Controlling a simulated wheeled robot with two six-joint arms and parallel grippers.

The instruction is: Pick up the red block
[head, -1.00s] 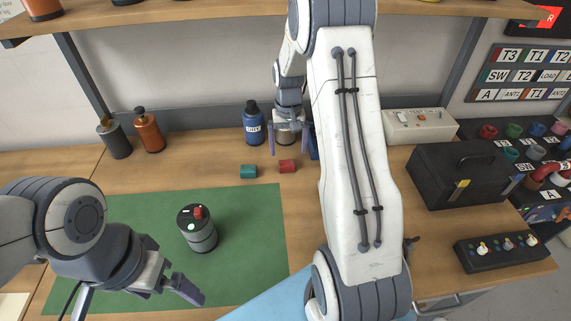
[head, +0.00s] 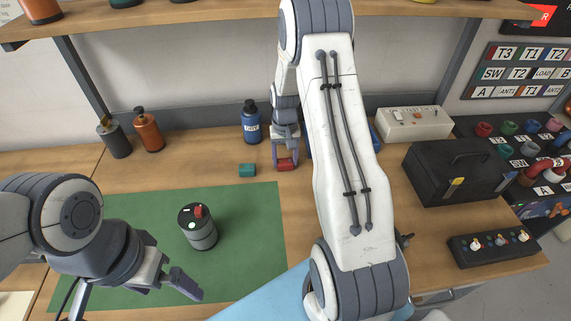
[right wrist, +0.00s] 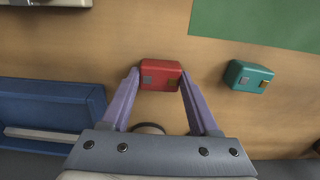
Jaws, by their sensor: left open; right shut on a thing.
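The red block (head: 287,164) is on the wooden table just beyond the green mat. It also shows in the right wrist view (right wrist: 160,75), with two small square patches on its face. My right gripper (head: 286,163) has its fingers on both sides of the red block and is shut on it; the right wrist view shows the fingertips (right wrist: 158,77) against its ends. The block appears to be at the table surface; I cannot tell any gap under it. My left gripper (head: 180,283) is open and empty over the front of the green mat.
A teal block (head: 247,170) lies just left of the red block. A blue bottle (head: 251,124) stands behind them, and a blue tray (right wrist: 45,115) lies close by. A dark cylinder (head: 198,228) stands on the green mat (head: 245,240). A black case (head: 455,172) is at right.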

